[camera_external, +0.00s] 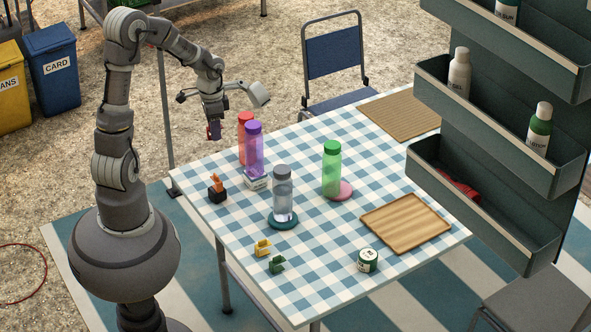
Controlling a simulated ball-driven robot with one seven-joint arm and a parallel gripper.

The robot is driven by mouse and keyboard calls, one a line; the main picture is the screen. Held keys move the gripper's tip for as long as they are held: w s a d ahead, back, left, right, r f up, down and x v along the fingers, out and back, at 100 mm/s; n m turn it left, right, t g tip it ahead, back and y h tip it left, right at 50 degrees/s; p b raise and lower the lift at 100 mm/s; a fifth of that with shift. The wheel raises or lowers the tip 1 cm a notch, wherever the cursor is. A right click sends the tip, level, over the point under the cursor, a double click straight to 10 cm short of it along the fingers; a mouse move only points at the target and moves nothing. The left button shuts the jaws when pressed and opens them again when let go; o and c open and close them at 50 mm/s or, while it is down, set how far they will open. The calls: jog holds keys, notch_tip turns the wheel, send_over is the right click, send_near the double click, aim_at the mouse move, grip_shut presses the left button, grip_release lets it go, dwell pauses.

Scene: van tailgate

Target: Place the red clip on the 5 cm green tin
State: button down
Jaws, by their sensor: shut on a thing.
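My gripper (213,132) hangs at the far left edge of the table, fingers down, shut on a small red piece that looks like the red clip (214,127). The fingers hide most of it. The green tin (367,262) is short and round with a pale lid. It stands upright on the checked cloth near the table's front right edge, far from my gripper. Its lid marking is too small to read surely.
Red (246,140), purple (254,150), clear grey (282,190) and green (332,170) bottles stand mid-table. An orange clip sits on a black block (217,195). Yellow (263,248) and green (277,264) clips lie in front. A wooden board (405,223) lies near the tin; shelves rise right.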

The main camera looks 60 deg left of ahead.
jog(key=w+d+m, duration=0.2)
jog(key=w+d, duration=0.3)
jog(key=d, duration=0.4)
jog(key=w+d+m, duration=0.1)
jog(key=w+d, duration=0.4)
jog(key=d, duration=0.5)
jog(key=d+m, duration=0.3)
jog(key=d, duration=1.4)
jog(key=b, duration=0.5)
send_over(369, 255)
jog(key=f, duration=2)
jog(key=shift+s+a+f, duration=0.35)
jog(key=shift+s, duration=0.05)
jog(key=shift+w+d+r, duration=0.1)
jog(key=shift+w+d, duration=0.15)
jog(key=shift+w, duration=0.15)
notch_tip(369, 255, down, 4)
jog(key=shift+r+b, duration=0.2)
jog(key=shift+b, duration=0.95)
jog(key=shift+r, duration=0.15)
